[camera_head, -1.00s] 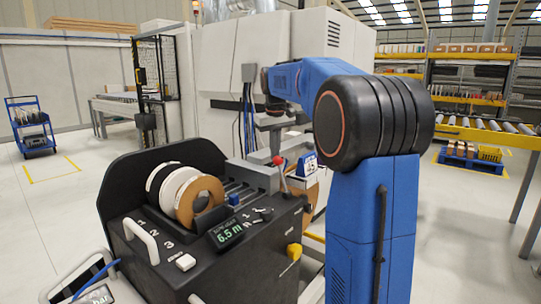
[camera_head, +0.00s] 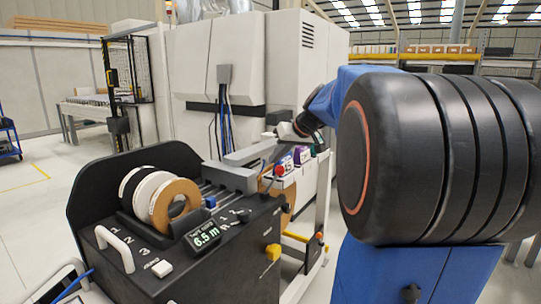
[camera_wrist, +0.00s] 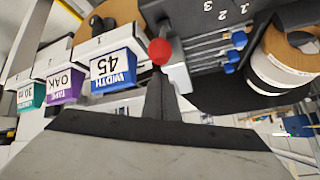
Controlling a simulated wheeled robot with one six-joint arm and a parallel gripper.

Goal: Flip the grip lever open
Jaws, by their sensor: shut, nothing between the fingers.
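The grip lever's red ball knob (camera_wrist: 160,51) is near the top middle of the wrist view, with its short stem behind it on a grey block (camera_wrist: 178,75). In the head view the red knob (camera_head: 279,170) is small, beside the edge-banding machine's right end. My gripper (camera_wrist: 161,78) shows as two dark fingers close together, with nothing between them. Its fingertips are just below the knob in the wrist view; I cannot tell whether they touch it. In the head view the fingers are hard to make out.
The machine (camera_head: 160,245) carries tape rolls (camera_head: 172,205) and a display (camera_head: 205,235).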

